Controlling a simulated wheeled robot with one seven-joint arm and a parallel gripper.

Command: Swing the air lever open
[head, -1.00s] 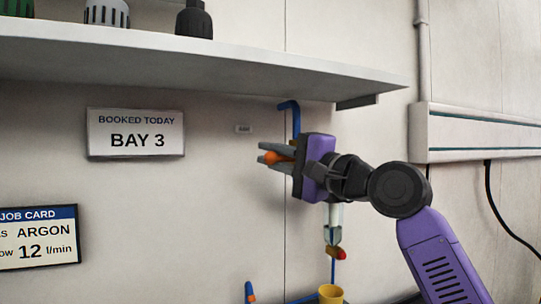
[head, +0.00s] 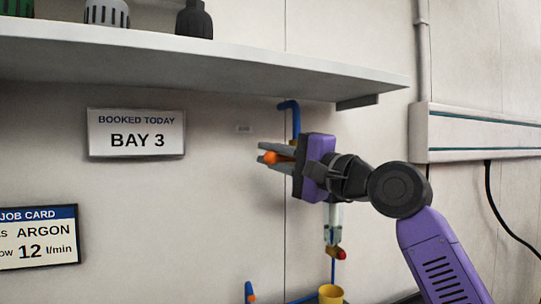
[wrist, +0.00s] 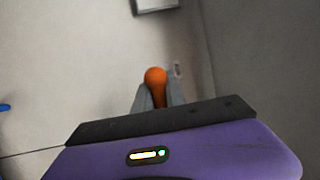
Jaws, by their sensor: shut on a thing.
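The air lever's orange end (head: 271,157) shows between the fingers of my gripper (head: 262,152), in front of the back wall. In the wrist view the orange lever (wrist: 155,80) stands between the two grey fingers of my gripper (wrist: 157,97), its rounded tip sticking out past them. My gripper is shut on the lever and points left in the head view. A blue pipe (head: 296,118) comes down behind my gripper. The lever's pivot and the valve body are hidden behind my gripper.
A shelf (head: 200,65) with several containers juts out above my gripper. A BAY 3 sign (head: 136,133) hangs on the left.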

